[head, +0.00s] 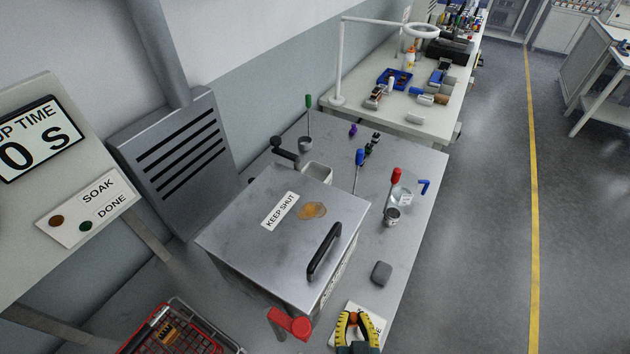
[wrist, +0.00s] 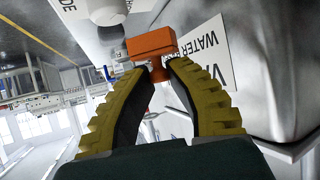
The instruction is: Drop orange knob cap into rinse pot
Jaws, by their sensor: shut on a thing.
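My gripper (head: 357,316), with yellow and black fingers, is low in the head view, at the front of the metal bench, right of the steel box. In the wrist view my gripper (wrist: 160,72) is closed at its tips on the orange knob cap (wrist: 150,45), a blocky T-shaped piece. The cap is not clear in the head view. No vessel is readably marked as the rinse pot. Possible ones are a small metal can (head: 392,216) and a pale square tub (head: 317,172).
The steel box (head: 250,245) has a closed lid marked KEEP SHUT, a black handle (head: 324,248) and a red lever (head: 290,323). A grey block (head: 381,273) lies on the bench. Upright tools stand at the back. A red wire basket (head: 175,335) is at lower left.

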